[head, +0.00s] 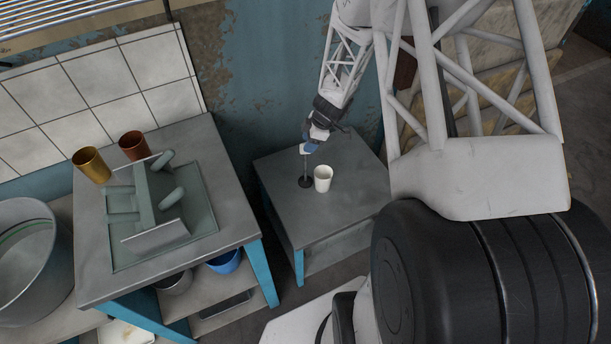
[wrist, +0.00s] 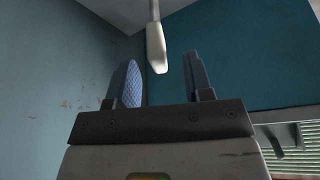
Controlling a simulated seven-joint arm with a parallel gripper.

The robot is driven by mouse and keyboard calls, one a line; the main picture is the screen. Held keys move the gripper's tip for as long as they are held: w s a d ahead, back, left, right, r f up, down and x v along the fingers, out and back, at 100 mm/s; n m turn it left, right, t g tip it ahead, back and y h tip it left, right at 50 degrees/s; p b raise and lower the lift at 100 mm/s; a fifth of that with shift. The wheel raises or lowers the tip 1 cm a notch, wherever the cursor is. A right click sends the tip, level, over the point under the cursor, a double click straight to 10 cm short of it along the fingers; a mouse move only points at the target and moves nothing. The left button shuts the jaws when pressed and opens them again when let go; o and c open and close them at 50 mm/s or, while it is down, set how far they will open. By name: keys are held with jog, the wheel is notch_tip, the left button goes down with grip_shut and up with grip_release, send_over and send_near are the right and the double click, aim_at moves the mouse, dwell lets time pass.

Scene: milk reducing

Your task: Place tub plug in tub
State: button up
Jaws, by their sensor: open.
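The tub plug (head: 305,182) appears to be the dark disc with a thin upright rod and pale handle, standing on the small grey table. My gripper (head: 310,147) is at the top of that rod, with blue fingertips close to the handle. In the wrist view my gripper (wrist: 161,70) is open, and the pale handle (wrist: 155,45) shows between the two fingers, not clasped. Whether a finger touches it I cannot tell. The tub (head: 28,262) appears to be the large round grey metal vessel at the far left, partly cut off by the picture edge.
A white cup (head: 323,179) stands just right of the plug on the small table (head: 345,215). A taller table (head: 225,230) between tub and plug bears a grey-green frame-like device (head: 150,205), a gold cup (head: 91,164) and a copper cup (head: 133,145). The small table's front is clear.

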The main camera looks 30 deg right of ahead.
aim_at(302, 153)
jog(key=shift+x, duration=2.6)
jog(key=shift+w, duration=0.1)
grip_shut()
